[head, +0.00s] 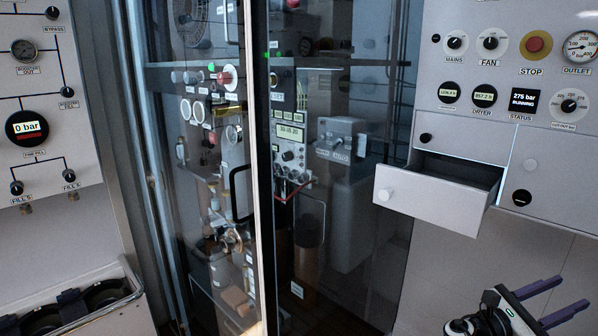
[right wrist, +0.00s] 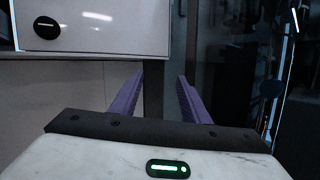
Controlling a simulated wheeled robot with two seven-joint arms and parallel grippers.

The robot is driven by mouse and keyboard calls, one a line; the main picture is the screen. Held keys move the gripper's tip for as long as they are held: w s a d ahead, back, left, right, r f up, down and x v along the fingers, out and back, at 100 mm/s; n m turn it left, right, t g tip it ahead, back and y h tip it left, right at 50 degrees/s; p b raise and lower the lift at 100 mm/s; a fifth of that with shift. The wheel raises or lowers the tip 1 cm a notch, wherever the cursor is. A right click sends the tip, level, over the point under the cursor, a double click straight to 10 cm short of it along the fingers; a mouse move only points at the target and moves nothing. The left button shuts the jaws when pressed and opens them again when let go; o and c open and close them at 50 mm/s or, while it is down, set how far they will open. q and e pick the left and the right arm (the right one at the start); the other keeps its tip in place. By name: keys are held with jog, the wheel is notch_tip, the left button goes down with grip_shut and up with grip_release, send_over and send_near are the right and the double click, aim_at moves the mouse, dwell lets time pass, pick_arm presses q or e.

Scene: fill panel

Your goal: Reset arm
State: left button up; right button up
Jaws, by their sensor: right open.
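My right gripper (head: 573,291) is at the lower right of the head view, below and to the right of an open drawer (head: 428,202). Its two purple fingers are apart with nothing between them. The right wrist view also shows the open gripper (right wrist: 160,82), with empty space between the fingers. The fingers touch nothing that I can see. My left gripper is not in view.
The drawer stands out from the right control panel (head: 460,100). A glass door (head: 205,150) and a cabinet of gauges fill the middle. A rack (head: 100,295) with round holders is at lower left. The wall below the drawer is clear.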

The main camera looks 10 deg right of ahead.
jog(key=w+f+m+t+y, duration=0.25)
jog(key=f+y, duration=0.25)
jog(key=f, duration=0.3)
jog(key=w+f+m+t+y, duration=0.1)
jog(key=w+f+m+y, duration=0.25)
jog(key=f, duration=0.55)
jog(key=w+a+f+m+t+y, duration=0.4)
jog(key=w+a+m+t+y, duration=0.2)
jog(key=w+a+m+y, duration=0.55)
jog(key=s+a+f+n, duration=0.1)
jog(key=s+a+f, duration=0.3)
jog(key=s+a, duration=0.3)
jog(key=s+a+f+n+y, duration=0.1)
jog(key=s+a+f, duration=0.3)
jog(key=s+a, duration=0.2)
jog(key=s+a+f+n, duration=0.1)
jog(key=s+a+f, duration=0.3)
jog(key=s+a, duration=0.3)
jog(key=s+a+r+y, duration=0.1)
jog(key=s+a+r, duration=0.1)
jog(key=s+a, duration=0.4)
jog(key=s+a+r+g+y, duration=0.1)
jog(key=s+a, duration=0.5)
jog(key=s, duration=0.7)
jog(key=shift+s+r+y, duration=0.15)
jog(key=shift+r+y, duration=0.15)
jog(key=shift+r, duration=0.15)
jog(key=shift+d, duration=0.1)
